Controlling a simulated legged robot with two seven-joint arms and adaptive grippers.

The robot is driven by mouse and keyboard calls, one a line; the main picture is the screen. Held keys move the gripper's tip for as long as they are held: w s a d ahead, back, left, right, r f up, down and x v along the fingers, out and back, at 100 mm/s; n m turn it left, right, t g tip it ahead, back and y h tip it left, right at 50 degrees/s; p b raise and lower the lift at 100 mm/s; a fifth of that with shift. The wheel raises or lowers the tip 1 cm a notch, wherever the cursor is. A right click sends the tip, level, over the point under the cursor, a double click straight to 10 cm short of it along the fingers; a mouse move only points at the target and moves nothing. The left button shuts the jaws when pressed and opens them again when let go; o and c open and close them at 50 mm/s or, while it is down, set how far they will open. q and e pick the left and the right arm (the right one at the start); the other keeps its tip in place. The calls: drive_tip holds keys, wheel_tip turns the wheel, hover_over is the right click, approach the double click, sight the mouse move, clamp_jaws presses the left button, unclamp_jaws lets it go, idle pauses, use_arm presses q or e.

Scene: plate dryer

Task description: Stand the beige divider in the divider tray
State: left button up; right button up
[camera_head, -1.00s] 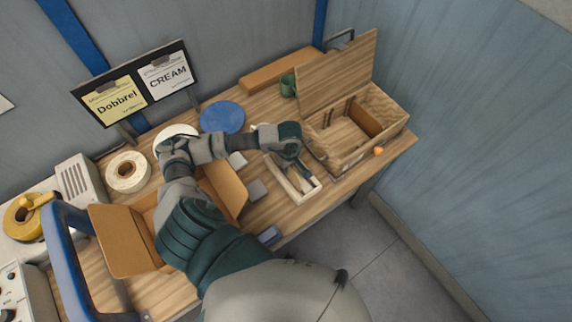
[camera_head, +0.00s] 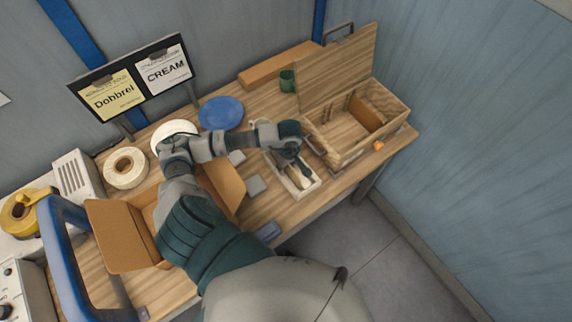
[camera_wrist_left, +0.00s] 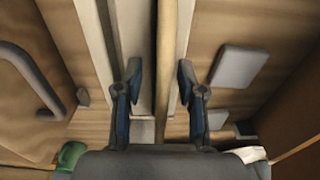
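The light wooden divider tray (camera_head: 308,189) lies near the table's front edge, left of the wooden box; its pale walls (camera_wrist_left: 100,40) also show in the wrist view. A beige strip, apparently the divider (camera_head: 296,177), is inside it, partly hidden by my gripper. In the wrist view the divider (camera_wrist_left: 174,50) is a long narrow edge running between my fingers. My left gripper (camera_head: 299,170) is low over the tray. Its fingers (camera_wrist_left: 160,85) are apart, one on each side of the divider, with a visible gap on the left. My right gripper is not in view.
The open wooden box (camera_head: 345,155) stands close right of the tray, its lid raised. Grey blocks (camera_head: 255,187) lie left of the tray. A blue disc (camera_head: 221,113), a green cup (camera_head: 288,82) and an open cardboard box (camera_head: 120,240) are also on the table.

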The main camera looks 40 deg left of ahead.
use_arm(q)
drive_tip(key=shift+d, duration=0.25)
drive_tip(key=shift+r, duration=0.4)
wheel_tip(320, 180, up, 10)
drive_tip(key=shift+w+r, duration=0.1)
drive_tip(key=shift+r, duration=0.1)
drive_tip(key=shift+d+r, duration=0.15)
drive_tip(key=shift+r, duration=0.2)
